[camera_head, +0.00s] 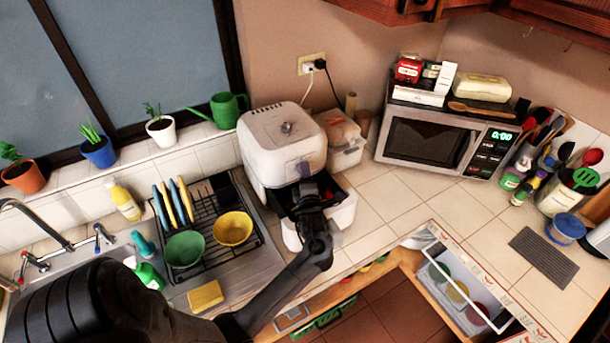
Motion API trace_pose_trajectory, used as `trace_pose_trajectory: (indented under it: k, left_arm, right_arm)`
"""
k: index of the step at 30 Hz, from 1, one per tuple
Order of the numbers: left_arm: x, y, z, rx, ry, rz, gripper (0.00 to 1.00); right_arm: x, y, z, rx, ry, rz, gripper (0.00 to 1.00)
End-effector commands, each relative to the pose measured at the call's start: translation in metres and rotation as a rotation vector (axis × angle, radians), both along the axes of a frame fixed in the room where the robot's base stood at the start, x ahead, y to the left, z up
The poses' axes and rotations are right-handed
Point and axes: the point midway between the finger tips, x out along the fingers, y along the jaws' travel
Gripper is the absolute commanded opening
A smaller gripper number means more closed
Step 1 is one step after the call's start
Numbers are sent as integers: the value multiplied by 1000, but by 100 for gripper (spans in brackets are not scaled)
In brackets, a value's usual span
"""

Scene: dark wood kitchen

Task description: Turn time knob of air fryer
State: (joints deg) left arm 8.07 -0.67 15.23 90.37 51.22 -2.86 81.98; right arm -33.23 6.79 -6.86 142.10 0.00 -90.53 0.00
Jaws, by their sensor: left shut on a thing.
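The white air fryer (270,150) stands on the tiled counter against the wall, left of the microwave. A small dark knob (286,128) shows on its top. My left gripper (304,172) is at the front face of the air fryer, shut on a small knob there that is mostly hidden by the fingers. I cannot read the knob's setting. The air fryer's drawer (343,212) is pulled out below my gripper, with a dark inside. My right gripper is not in view.
A dish rack (225,203) with a yellow bowl (233,229) and a green bowl (185,249) stands left of the air fryer. A microwave (437,140) stands to the right. The counter between the drawer and microwave is mostly clear. An open drawer (440,252) is at lower right.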

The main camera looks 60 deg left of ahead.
Motion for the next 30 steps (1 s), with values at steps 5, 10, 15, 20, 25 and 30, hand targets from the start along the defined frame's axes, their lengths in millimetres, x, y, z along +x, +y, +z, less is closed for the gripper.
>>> trace_pose_trajectory:
  k: [5, 10, 15, 20, 25, 30]
  left_arm:
    - [0, 0, 1, -1, 30, 0, 14]
    - [0, 0, 4, -1, 104, 0, 14]
    - [0, 0, 6, 1, 228, 0, 14]
    - [1, -1, 8, 4, 376, -1, 14]
    - [2, -1, 9, 7, 538, -2, 14]
    - [3, -1, 9, 11, 699, -3, 14]
  right_arm:
    - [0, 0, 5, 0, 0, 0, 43]
    - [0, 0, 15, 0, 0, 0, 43]
    - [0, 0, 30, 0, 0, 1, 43]
    - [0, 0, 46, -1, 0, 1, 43]
    - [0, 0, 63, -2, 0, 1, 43]
    - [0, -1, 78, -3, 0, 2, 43]
